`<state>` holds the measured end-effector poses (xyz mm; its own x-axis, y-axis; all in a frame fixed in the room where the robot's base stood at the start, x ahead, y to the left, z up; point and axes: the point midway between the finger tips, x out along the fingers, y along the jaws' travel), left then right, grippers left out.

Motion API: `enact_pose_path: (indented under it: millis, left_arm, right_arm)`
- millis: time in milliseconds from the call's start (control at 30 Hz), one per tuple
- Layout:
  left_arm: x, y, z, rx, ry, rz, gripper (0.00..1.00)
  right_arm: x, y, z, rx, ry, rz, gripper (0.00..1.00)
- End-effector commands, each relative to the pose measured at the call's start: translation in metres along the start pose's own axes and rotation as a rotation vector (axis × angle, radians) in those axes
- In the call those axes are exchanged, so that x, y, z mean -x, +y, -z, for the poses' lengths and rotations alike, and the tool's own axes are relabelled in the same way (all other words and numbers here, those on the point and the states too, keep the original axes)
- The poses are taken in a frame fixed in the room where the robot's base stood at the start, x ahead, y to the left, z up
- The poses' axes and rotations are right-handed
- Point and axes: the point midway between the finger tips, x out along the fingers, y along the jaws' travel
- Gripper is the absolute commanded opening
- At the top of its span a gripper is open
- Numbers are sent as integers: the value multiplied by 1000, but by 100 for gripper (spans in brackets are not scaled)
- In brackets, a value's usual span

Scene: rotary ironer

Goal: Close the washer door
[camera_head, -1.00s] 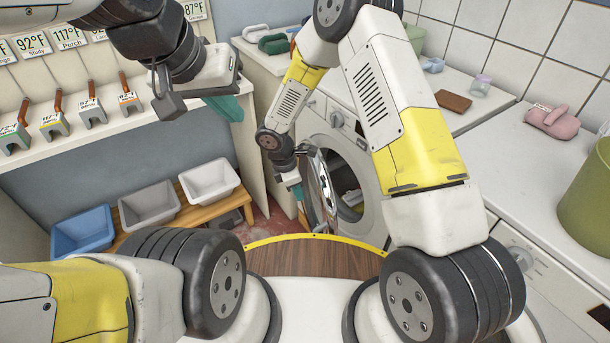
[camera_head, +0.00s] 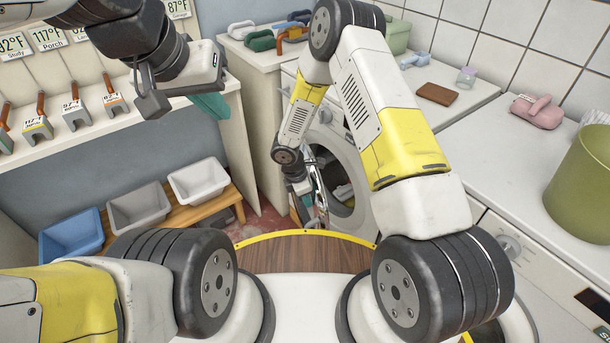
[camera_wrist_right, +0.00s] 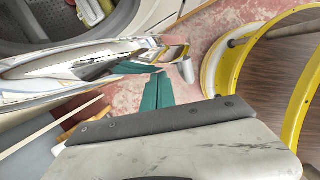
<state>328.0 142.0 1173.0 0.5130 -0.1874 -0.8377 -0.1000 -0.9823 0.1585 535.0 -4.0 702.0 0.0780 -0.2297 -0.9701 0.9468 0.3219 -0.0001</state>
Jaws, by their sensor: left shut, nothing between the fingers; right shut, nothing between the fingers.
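The washer (camera_head: 354,158) stands at the centre back with its round door (camera_head: 319,188) open, seen nearly edge-on in the head view. The drum opening shows behind my right arm, with items inside. My right gripper (camera_head: 304,204) is shut and empty, at the door's left, outer side. In the right wrist view the door (camera_wrist_right: 70,68) lies across the upper left, and the teal fingers (camera_wrist_right: 157,92) are together just beside its rim; whether they touch it I cannot tell. My left gripper (camera_head: 211,106) is shut and empty, raised at the upper left, away from the washer.
A wooden bench (camera_head: 196,212) with grey, white and blue bins is left of the washer. A shelf (camera_head: 70,135) with tagged irons runs along the left wall. A counter with a green bucket (camera_head: 582,187) is at right. A yellow-edged round platform (camera_head: 300,237) surrounds my base.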

Motion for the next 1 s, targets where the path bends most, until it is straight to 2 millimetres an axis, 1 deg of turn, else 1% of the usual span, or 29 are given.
enact_pose_path:
  millis: [67, 167, 400, 500, 633, 1000]
  left_arm:
    - [0, 0, 0, 0, 0, 0, 0]
    - [0, 0, 0, 0, 0, 0, 0]
    - [0, 0, 0, 0, 0, 0, 0]
    - [0, 0, 0, 0, 0, 0, 0]
    - [0, 0, 0, 0, 0, 0, 0]
    - [0, 0, 0, 0, 0, 0, 0]
  right_arm:
    - [0, 0, -1, 1, 0, 0, 0]
    - [-2, 0, -11, 22, -1, -7, 0]
    - [-16, -3, -64, 153, 0, -39, 0]
    - [-19, -2, -78, 193, -1, -49, 0]
    - [-21, -2, -84, 214, 1, -54, 0]
    - [-20, -1, -82, 215, 1, -54, 0]
